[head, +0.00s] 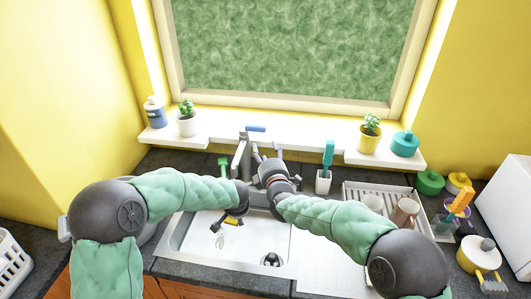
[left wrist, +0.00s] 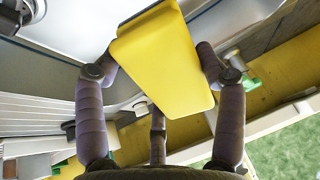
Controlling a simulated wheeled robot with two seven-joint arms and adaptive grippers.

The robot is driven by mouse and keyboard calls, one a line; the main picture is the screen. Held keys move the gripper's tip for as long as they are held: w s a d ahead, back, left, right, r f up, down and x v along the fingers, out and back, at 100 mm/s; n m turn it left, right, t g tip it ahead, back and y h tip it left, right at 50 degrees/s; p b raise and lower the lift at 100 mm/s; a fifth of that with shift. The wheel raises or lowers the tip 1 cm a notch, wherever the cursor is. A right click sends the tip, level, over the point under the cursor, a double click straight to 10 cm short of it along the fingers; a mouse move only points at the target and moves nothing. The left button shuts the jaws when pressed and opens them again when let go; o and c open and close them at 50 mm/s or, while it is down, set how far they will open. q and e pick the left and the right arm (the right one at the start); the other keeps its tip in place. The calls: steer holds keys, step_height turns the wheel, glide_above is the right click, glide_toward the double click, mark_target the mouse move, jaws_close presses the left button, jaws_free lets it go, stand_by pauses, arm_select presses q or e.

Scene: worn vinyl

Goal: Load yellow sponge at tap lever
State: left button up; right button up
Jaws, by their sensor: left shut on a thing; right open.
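The yellow sponge (left wrist: 165,62) fills the middle of the left wrist view, between the fingers of my left gripper (left wrist: 163,70), which is shut on it. The tap (head: 240,158) stands behind the sink with a blue lever (head: 256,129) on top. My right gripper (head: 267,153) is open, fingers pointing up, just right of the tap and below the lever. No contact with the tap is clear.
The white sink (head: 185,236) lies under the left gripper. A white cup with a teal brush (head: 323,182) and a dish rack (head: 352,194) stand to the right. The windowsill (head: 300,143) holds potted plants and jars behind the tap.

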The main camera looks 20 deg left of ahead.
arm_select(q)
steer(key=shift+s+d+f+b, duration=0.1)
steer(key=shift+s+d+b, duration=0.4)
steer(key=shift+s, duration=0.25)
steer(key=shift+s+d+b, duration=0.4)
steer(key=shift+s+b, duration=0.15)
steer(key=shift+s, duration=0.2)
steer(key=shift+s+d+b, duration=0.3)
steer(key=shift+s+d, duration=0.05)
steer(key=shift+s, duration=0.2)
steer(key=shift+s+d+b, duration=0.3)
steer(key=shift+s+d, duration=0.05)
steer(key=shift+s, duration=0.2)
steer(key=s+d+r, duration=0.2)
steer(key=s+r, duration=0.2)
steer(key=shift+s+d+p, duration=0.15)
steer(key=shift+d+p, duration=0.15)
steer(key=shift+r, duration=0.15)
stand_by(0.8)
